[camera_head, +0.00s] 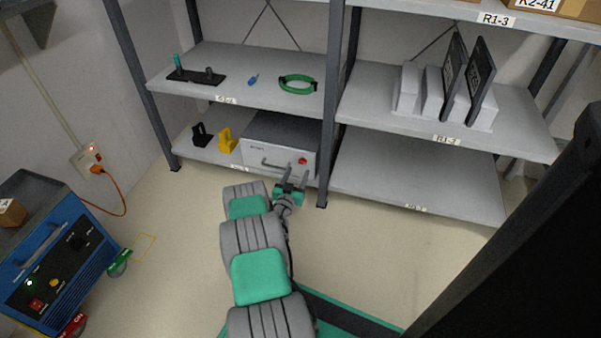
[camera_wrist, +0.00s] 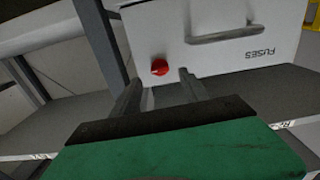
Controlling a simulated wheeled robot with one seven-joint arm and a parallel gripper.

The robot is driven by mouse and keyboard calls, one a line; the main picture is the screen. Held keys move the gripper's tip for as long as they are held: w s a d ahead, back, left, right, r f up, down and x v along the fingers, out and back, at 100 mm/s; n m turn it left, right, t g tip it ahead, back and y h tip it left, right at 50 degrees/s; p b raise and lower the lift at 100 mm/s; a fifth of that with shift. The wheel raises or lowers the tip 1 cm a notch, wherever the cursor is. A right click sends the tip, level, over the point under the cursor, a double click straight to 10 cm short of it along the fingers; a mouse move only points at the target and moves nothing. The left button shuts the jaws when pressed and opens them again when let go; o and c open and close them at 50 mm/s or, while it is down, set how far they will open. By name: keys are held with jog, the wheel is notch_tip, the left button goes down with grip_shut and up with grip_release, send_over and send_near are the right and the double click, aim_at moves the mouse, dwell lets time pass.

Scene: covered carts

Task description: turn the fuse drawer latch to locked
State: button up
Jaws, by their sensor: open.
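The fuse drawer (camera_head: 265,152) is a light grey box with a dark top on the lower left shelf. Its front carries a bar handle (camera_head: 276,163) and a red round latch (camera_head: 302,161) at the right end. In the wrist view the drawer front (camera_wrist: 260,62) appears upside down, with the word FUSES, and the red latch (camera_wrist: 159,67) shows just beyond and between my fingertips. My gripper (camera_head: 288,178) is open and empty in front of the latch; its two fingers also show in the wrist view (camera_wrist: 158,85). I see no contact with the latch. Its marking is too small to read.
A yellow holder (camera_head: 226,140) and a black holder (camera_head: 202,134) stand left of the drawer. A dark shelf post (camera_head: 327,150) rises close to the right. The lower right shelf (camera_head: 420,180) is empty. A blue machine (camera_head: 60,260) stands on the floor at left.

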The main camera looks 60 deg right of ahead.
aim_at(302, 162)
jog(key=d, duration=0.1)
jog(key=d+b, duration=0.1)
jog(key=d, duration=0.2)
jog(key=shift+w+d, duration=0.3)
jog(key=shift+w, duration=0.05)
jog(key=shift+c, duration=0.4)
grip_shut()
